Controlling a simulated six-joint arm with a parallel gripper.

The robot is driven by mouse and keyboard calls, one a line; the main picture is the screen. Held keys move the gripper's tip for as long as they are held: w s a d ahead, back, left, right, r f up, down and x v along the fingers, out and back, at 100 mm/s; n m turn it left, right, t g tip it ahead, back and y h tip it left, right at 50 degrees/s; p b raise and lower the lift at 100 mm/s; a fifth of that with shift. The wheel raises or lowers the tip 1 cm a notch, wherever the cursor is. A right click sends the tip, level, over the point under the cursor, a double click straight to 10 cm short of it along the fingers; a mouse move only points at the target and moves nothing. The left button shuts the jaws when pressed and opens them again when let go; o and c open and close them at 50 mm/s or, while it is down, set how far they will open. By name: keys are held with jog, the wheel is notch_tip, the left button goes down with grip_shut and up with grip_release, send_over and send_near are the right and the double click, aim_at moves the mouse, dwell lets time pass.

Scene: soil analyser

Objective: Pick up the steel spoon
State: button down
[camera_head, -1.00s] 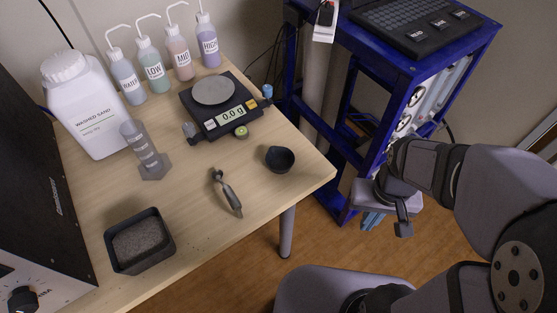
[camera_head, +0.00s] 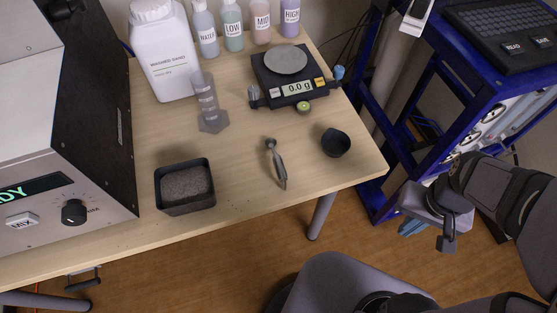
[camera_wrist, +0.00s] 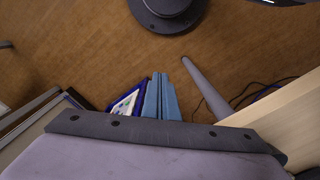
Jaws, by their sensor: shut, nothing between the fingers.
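The steel spoon (camera_head: 277,163) lies on the wooden table near its front edge, with its small bowl end toward the back and its dark handle toward the front. My gripper (camera_head: 411,229) is off the table, to the right of the spoon and clear of it, pointing down over the floor beside the blue frame. In the wrist view its blue fingers (camera_wrist: 161,97) are together with nothing between them. The spoon does not show in the wrist view.
A black cup (camera_head: 336,142) stands right of the spoon, and a soil tray (camera_head: 186,207) stands to its left. Behind are a balance (camera_head: 303,92) reading 0.0 g, a clear cylinder (camera_head: 206,103), a sand jug (camera_head: 168,60) and several bottles. The blue frame (camera_head: 375,178) stands at right.

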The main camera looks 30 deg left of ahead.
jog(key=c, duration=1.9)
grip_release()
